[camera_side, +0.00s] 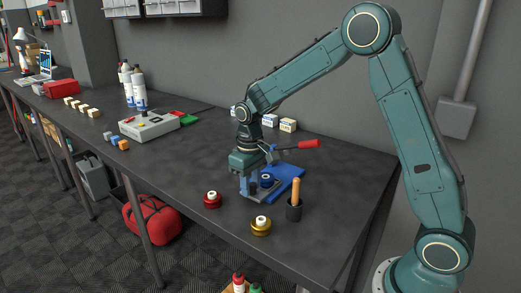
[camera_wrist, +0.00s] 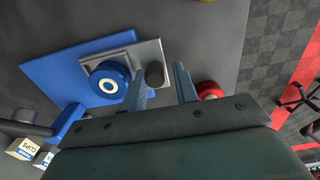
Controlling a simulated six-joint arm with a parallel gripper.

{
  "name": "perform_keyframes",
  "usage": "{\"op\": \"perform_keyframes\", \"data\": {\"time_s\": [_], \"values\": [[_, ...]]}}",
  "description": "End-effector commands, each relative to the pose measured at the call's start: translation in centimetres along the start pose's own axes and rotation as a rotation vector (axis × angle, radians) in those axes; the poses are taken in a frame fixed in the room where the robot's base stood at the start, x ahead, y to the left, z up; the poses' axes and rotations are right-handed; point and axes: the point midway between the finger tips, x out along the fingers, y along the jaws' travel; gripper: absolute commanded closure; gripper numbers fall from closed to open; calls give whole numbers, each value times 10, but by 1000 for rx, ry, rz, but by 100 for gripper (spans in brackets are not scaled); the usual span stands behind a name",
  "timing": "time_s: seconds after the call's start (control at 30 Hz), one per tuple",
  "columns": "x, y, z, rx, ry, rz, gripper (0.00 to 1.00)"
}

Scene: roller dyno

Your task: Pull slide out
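The slide (camera_wrist: 150,50) is a grey plate on the blue base (camera_wrist: 55,75), which also shows in the side view (camera_side: 291,185). A blue wheel with a white centre (camera_wrist: 109,82) sits on the slide; the side view shows it too (camera_side: 266,180). A black knob (camera_wrist: 154,74) stands at the slide's end. My gripper (camera_wrist: 164,72) is open, pointing down, with its fingers on either side of the knob. The left finger looks close to the knob, with a gap towards the right finger. Contact cannot be told. In the side view my gripper (camera_side: 249,186) partly hides the slide.
A red-handled lever (camera_side: 300,145) rises behind the base. A red wheel (camera_side: 212,200), a gold wheel (camera_side: 261,226) and a dark cup with a wooden-handled tool (camera_side: 294,210) stand near the front edge. A control box (camera_side: 149,125) is to the left. Bare table lies between.

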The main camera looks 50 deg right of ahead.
Motion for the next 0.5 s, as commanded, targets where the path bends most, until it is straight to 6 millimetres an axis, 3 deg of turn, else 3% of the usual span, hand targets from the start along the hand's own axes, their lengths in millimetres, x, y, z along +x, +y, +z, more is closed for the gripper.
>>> {"op": "perform_keyframes", "data": {"time_s": [0.27,0.5], "values": [[-5,1,-1,1,3,1,71],[-29,1,-1,2,4,1,71]]}}
